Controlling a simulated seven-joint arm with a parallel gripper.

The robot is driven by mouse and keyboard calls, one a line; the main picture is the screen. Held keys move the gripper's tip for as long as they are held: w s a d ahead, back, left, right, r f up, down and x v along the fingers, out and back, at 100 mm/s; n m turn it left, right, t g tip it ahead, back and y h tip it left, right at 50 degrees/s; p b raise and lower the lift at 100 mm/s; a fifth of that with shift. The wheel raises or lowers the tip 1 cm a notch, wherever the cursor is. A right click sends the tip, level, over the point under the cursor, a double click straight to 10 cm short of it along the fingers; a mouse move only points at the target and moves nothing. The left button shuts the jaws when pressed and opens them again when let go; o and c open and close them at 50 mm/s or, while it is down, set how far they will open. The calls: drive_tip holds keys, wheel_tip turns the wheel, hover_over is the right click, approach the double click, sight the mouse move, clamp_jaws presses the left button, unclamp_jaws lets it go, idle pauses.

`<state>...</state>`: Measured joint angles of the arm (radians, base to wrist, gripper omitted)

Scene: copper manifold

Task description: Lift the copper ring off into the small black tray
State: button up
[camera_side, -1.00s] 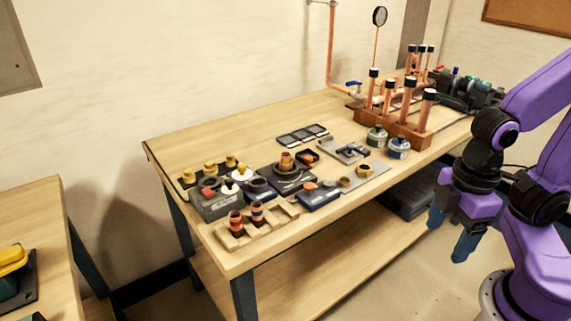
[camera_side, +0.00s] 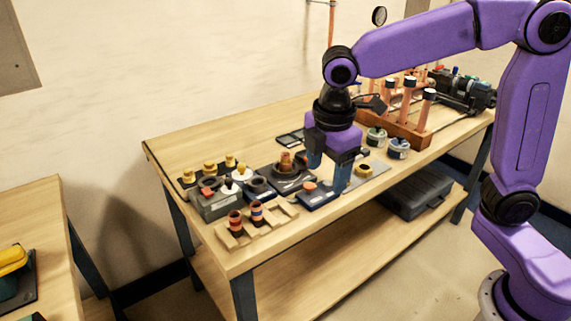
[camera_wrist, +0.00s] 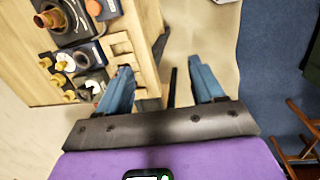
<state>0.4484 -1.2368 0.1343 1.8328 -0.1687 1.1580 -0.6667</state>
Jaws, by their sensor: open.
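A stepped copper-coloured piece (camera_side: 286,162) stands on a dark square base (camera_side: 293,184) near the middle of the fittings on the bench. It also shows at the upper left of the wrist view (camera_wrist: 47,19). I cannot make out a separate copper ring on it. A small black tray (camera_side: 302,155) sits just behind it, partly hidden by my gripper. My gripper (camera_side: 327,178) is open and empty, pointing down, to the right of the copper piece in the side view. In the wrist view its two fingers (camera_wrist: 160,68) stand apart with nothing between them.
A dark box with an orange cap (camera_side: 310,186) is beside my fingers. A wooden rack (camera_side: 252,228) lies at the bench's front left, behind it a grey box (camera_side: 215,205). Copper pipes in a wooden block (camera_side: 408,132) stand to the right.

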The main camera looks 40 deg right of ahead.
drive_tip(key=w+a+r+n+h, duration=0.1)
drive_tip(key=w+n, duration=0.2)
drive_tip(key=w, duration=1)
drive_tip(key=n+h, duration=0.2)
approach(283, 157)
drive_tip(key=x, duration=1)
drive_tip(key=shift+f, duration=0.2)
drive_tip(key=c, duration=1.1)
